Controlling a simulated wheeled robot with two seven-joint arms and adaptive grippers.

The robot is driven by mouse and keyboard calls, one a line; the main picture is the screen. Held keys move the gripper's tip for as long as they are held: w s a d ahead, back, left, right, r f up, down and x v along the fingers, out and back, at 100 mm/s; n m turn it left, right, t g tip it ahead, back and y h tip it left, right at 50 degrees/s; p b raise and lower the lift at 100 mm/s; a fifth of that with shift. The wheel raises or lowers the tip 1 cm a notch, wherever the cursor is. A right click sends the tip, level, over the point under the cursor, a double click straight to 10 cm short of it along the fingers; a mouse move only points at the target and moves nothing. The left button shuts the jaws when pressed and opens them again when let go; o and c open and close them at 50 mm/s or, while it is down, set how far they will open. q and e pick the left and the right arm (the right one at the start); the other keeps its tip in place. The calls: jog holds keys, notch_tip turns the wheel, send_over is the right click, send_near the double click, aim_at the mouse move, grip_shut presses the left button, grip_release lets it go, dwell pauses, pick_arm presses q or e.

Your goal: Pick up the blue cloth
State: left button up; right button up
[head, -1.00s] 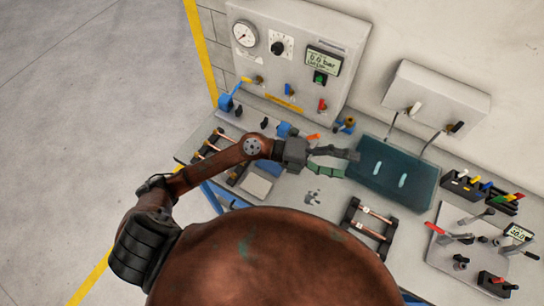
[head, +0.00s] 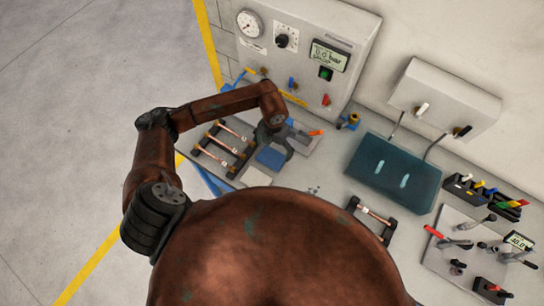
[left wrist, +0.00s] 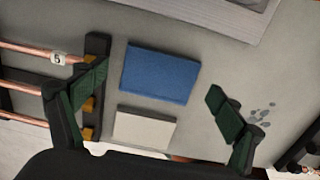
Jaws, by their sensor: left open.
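The blue cloth (head: 271,158) is a flat folded rectangle on the bench, left of centre in the head view. In the left wrist view the blue cloth (left wrist: 160,73) lies between the two fingers, with bare bench around it. My left gripper (head: 279,146) points down at the blue cloth, partly covering its upper edge in the head view. In the left wrist view my left gripper (left wrist: 158,78) has its green fingers wide apart, one on each side of the cloth, with nothing between them gripped. My right gripper is not in view.
A pale folded cloth (left wrist: 145,128) lies right beside the blue one. A rack with copper tubes (head: 222,147) stands close to its left. Drops (left wrist: 262,112) lie on the bench to the right. A teal tank (head: 395,172) and a gauge panel (head: 305,45) stand farther off.

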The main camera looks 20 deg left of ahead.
aim_at(273, 155)
pick_arm(q)
jog(key=shift+s+f+p, duration=0.15)
jog(key=shift+f+p, duration=0.15)
jog(key=shift+f, duration=1.6)
jog(key=shift+d, duration=0.1)
jog(key=shift+c, duration=0.5)
jog(key=c, duration=0.7)
jog(key=shift+r, duration=0.15)
jog(key=shift+r+b, duration=0.3)
jog(key=shift+r, duration=0.25)
jog(key=s+r, duration=0.1)
jog(key=r, duration=0.1)
jog(key=s+r+b, duration=0.1)
jog(key=r, duration=0.1)
jog(key=s+r, duration=0.2)
jog(key=shift+r+b, duration=0.25)
jog(key=shift+b, duration=0.05)
jog(key=s+r+b, duration=0.1)
jog(key=s+r, duration=0.4)
jog(key=s, duration=0.5)
jog(key=shift+b, duration=0.35)
